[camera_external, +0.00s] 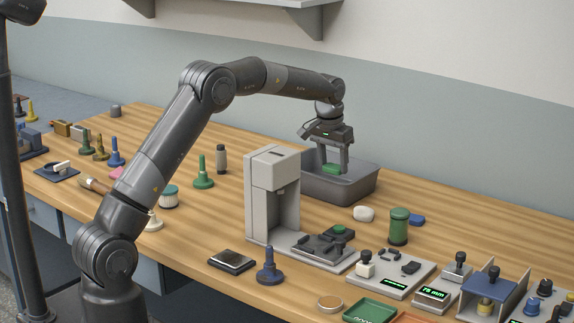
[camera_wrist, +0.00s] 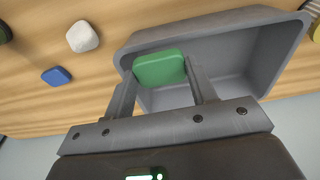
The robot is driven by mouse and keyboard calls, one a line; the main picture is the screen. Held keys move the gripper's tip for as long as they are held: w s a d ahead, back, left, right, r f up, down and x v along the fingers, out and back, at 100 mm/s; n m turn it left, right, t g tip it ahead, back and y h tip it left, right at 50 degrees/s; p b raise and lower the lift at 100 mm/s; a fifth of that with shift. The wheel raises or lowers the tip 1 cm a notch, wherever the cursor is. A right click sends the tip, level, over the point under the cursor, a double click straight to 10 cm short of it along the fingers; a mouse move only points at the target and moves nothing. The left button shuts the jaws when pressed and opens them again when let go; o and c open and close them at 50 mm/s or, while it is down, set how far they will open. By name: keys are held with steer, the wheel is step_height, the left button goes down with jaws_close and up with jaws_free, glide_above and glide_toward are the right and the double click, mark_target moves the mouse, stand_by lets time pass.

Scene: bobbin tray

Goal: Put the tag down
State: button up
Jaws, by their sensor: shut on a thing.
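My gripper (camera_external: 334,164) is shut on a green tag (camera_external: 331,169), a small rounded block. In the wrist view, the green tag (camera_wrist: 160,68) sits between the two fingers, one at each side of it. The gripper points down at the grey open tray (camera_external: 352,190), with the tag near its front wall in the external view. In the wrist view, the tag overlaps one end of the tray (camera_wrist: 236,62). I cannot tell exactly how high the tag is above the tray floor. The visible tray floor looks bare.
A beige press (camera_external: 262,200) stands left of the tray. A white lump (camera_external: 363,213), a green bobbin (camera_external: 398,228) and a blue tag (camera_external: 417,219) lie to its right. Several stamps and devices crowd the front right. Bare wood shows behind the tray's left side.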

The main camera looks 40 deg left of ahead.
steer(key=w+a+f, duration=0.1)
steer(key=a, duration=0.1)
steer(key=w+a+f, duration=0.1)
steer(key=a+f, duration=0.1)
steer(key=w+a+f, duration=0.1)
steer(key=a, duration=0.1)
steer(key=shift+w+f, duration=0.15)
steer(key=shift+w, duration=0.2)
steer(key=shift+f, duration=2)
steer(key=o, duration=0.9)
steer(key=shift+f, duration=0.15)
steer(key=shift+o, duration=0.2)
